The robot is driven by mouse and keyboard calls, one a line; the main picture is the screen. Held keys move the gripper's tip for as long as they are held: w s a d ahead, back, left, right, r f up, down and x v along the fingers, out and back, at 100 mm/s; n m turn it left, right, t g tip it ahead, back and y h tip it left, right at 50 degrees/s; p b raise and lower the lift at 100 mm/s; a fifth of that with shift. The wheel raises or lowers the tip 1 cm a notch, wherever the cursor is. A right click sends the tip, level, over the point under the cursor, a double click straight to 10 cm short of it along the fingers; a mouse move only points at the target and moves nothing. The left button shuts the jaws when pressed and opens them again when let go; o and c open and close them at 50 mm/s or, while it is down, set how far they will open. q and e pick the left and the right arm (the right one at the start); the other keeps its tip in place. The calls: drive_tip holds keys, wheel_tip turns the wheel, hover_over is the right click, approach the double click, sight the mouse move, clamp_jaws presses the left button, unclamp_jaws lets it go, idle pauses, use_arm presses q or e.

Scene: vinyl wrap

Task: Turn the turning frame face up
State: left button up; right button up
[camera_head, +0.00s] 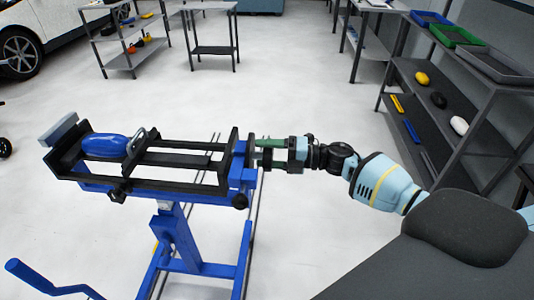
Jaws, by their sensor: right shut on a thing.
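The turning frame (175,158) is a long black frame on a blue stand (178,235), left of centre in the head view. It lies roughly level. A glossy blue part (106,144) rests in its left half, and a grey block (58,129) shows at its far left end. My right gripper (264,155) reaches in from the right. It is shut at the right end of the frame, by a green piece there; the exact grip is partly hidden. My left gripper is not in view.
A grey shelf rack (440,105) with trays and small items stands at the right. A work table (213,50) and another shelf (120,62) stand at the back, near a white car (50,20). A blue crank handle (45,282) sticks out at the lower left. Floor between is clear.

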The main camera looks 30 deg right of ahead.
idle(0.5)
drive_tip(key=o, duration=1.4)
drive_tip(key=shift+s+d, duration=0.1)
drive_tip(key=b+v, duration=0.1)
drive_tip(key=v, duration=0.6)
drive_tip(key=shift+s+d, duration=0.2)
drive_tip(key=shift+d, duration=0.05)
